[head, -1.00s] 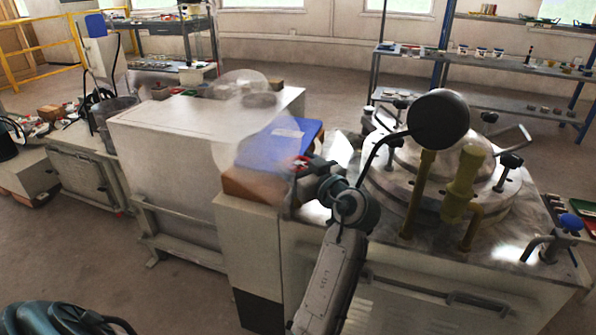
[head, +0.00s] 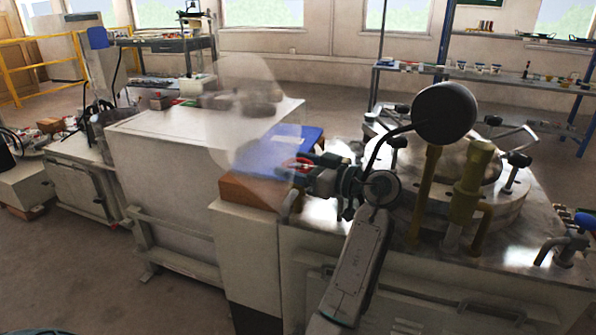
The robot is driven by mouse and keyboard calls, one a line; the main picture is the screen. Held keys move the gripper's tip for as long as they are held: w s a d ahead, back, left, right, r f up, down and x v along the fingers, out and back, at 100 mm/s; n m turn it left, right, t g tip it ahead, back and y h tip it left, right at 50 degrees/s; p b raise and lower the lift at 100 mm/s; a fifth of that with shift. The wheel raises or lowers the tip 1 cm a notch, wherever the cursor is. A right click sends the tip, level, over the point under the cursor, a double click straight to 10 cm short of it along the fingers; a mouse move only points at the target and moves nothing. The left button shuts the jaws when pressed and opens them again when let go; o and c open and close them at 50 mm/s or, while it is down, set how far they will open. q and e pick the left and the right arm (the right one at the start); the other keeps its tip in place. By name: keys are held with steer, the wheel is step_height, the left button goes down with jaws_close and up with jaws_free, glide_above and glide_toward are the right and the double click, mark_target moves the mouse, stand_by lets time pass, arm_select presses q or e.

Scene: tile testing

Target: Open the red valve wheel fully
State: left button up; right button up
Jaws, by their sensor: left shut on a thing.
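The red valve wheel (head: 297,164) is small and shows at the left end of my arm, near the front left corner of the metal-topped unit. My left gripper (head: 296,172) is shut on it, with my arm rising from the bottom of the head view. The jaws and wrist cover part of the wheel and its stem, so how far it is turned cannot be told. My right gripper is not in view.
A translucent pale shape (head: 245,125) overlaps the white cabinet (head: 160,180).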

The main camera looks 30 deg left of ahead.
arm_select(q)
steer(key=shift+r+n+g+b, duration=0.1)
steer(key=shift+n+g+b, duration=0.35)
steer(key=shift+g, duration=0.35)
steer(key=o, duration=1)
